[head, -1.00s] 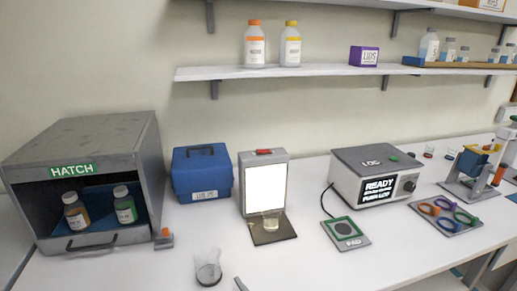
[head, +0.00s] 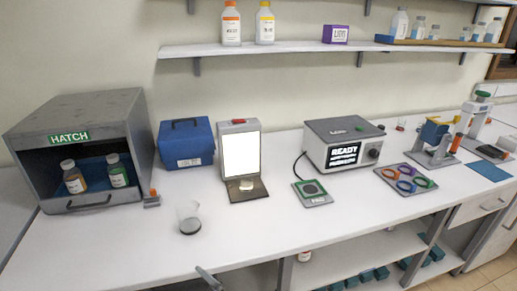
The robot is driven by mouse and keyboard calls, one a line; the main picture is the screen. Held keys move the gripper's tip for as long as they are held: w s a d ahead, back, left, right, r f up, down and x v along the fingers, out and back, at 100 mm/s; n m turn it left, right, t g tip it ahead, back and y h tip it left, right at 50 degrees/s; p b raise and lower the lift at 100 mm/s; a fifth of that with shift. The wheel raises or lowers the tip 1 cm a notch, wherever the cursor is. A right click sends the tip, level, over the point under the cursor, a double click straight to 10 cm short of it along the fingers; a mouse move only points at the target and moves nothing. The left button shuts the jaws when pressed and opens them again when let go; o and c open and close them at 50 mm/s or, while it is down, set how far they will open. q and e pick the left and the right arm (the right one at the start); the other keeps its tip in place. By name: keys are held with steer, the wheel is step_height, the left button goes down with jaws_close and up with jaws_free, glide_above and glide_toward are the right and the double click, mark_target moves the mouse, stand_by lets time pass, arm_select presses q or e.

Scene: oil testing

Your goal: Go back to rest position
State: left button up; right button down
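Neither gripper can be made out in the head view. A small grey elongated piece (head: 208,279) pokes up at the bottom edge, left of centre; I cannot tell whether it is part of my own arm. A clear beaker (head: 188,218) stands on the white bench (head: 270,226) near its front. The grey hatch box (head: 85,108) at the left holds an amber bottle (head: 73,178) and a green bottle (head: 118,171). The lit white panel (head: 241,155) has a low pale dish (head: 246,185) on its base. The tester (head: 343,143) reads READY.
A blue case (head: 186,143) stands beside the hatch box. A pad (head: 312,193), a tray of coloured rings (head: 405,180) and a stand (head: 433,140) fill the right side. Shelves (head: 330,48) with bottles hang above. The front middle of the bench is clear.

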arm_select(q)
steer(key=s+n+g+h+p, duration=0.3)
steer(key=s+n+h, duration=0.5)
steer(key=s+n, duration=0.7)
steer(key=a+n+g, duration=0.1)
steer(key=n, duration=0.4)
steer(key=shift+n+g, duration=0.4)
